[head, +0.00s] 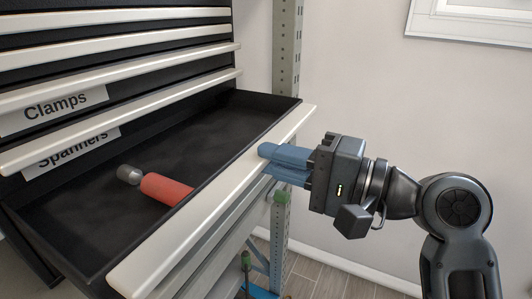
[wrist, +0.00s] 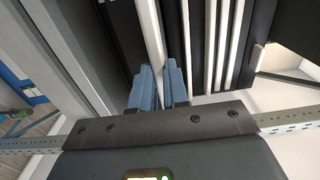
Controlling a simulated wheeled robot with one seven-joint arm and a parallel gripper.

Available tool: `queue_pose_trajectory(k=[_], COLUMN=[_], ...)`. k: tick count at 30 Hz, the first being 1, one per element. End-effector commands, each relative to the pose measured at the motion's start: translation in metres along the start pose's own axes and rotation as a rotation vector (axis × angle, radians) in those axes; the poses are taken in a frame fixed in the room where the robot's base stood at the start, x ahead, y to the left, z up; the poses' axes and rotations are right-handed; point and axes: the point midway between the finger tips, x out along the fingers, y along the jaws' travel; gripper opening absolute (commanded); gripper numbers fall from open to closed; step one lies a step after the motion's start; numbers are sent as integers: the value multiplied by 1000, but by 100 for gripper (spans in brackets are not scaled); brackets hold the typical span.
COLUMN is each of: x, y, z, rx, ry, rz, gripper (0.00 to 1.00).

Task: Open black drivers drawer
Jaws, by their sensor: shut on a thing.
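A black drawer (head: 70,238) with a long white front rail (head: 205,215) stands pulled out from the rack in the head view. Its own label is not in view. A red-handled tool (head: 165,188) with a grey end lies inside it. My gripper (head: 268,162) is at the right part of the rail, its blue fingers shut on it. In the wrist view the fingers (wrist: 160,88) pinch the white rail (wrist: 153,45) from both sides.
Closed drawers with white rails (head: 120,62) sit above, two labelled "Clamps" (head: 52,106) and "Spanners" (head: 72,152). A perforated metal post (head: 286,50) stands behind the gripper. A white wall is at the right, with grey floor (head: 335,283) below.

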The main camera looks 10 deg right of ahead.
Motion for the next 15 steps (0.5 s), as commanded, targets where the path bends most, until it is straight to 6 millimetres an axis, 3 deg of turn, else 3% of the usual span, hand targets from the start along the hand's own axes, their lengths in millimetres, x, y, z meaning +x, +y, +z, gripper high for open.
queue_pose_trajectory(k=[8,9,15], x=[0,0,0], y=[1,1,1], z=[-1,-1,0], rx=[1,1,1], ry=[1,1,1], rz=[2,2,1], gripper=[0,17,36])
